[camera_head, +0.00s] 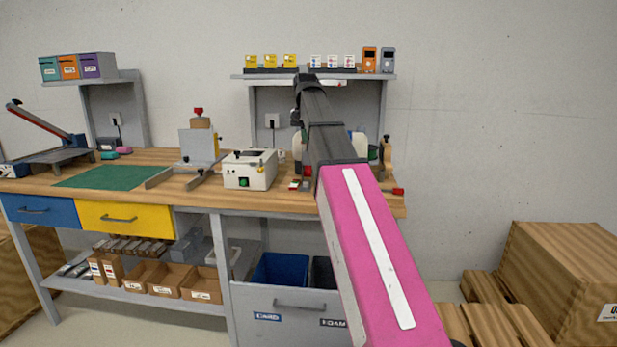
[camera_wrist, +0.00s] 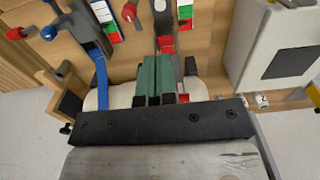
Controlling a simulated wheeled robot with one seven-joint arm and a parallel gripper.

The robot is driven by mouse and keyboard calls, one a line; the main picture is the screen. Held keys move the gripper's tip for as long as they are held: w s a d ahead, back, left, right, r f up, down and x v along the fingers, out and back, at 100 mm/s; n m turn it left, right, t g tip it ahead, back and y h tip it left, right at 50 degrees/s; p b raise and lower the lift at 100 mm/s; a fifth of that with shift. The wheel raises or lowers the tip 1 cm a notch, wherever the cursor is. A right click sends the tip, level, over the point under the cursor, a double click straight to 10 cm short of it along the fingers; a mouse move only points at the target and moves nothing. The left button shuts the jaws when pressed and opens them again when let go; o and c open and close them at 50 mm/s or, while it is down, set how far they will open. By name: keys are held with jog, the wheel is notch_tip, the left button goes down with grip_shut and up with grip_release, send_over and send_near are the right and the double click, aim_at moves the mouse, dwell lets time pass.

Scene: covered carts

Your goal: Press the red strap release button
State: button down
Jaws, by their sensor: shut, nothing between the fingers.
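In the wrist view my gripper (camera_wrist: 157,66) shows as two green fingers side by side, closed together with no gap, above the black palm bar. Just beyond the fingertips is a small red block (camera_wrist: 166,45) on a grey strap device; I cannot tell whether it is the release button or whether the fingers touch it. In the head view my pink and dark arm covers most of the strap device and hides my fingers.
A white box with a dark panel (camera_wrist: 285,62) stands close at the right in the wrist view. In the head view a white machine (camera_head: 248,172) and green mat (camera_head: 105,177) lie on the bench. A shelf (camera_head: 285,77) is behind.

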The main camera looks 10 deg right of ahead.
aim_at(306, 183)
jog(key=shift+f, duration=0.1)
notch_tip(306, 183, down, 14)
jog(key=shift+r, duration=0.1)
dwell(0.6)
jog(key=shift+s+f, duration=0.2)
jog(key=shift+f, duration=0.9)
notch_tip(306, 183, up, 15)
jog(key=shift+w, duration=0.15)
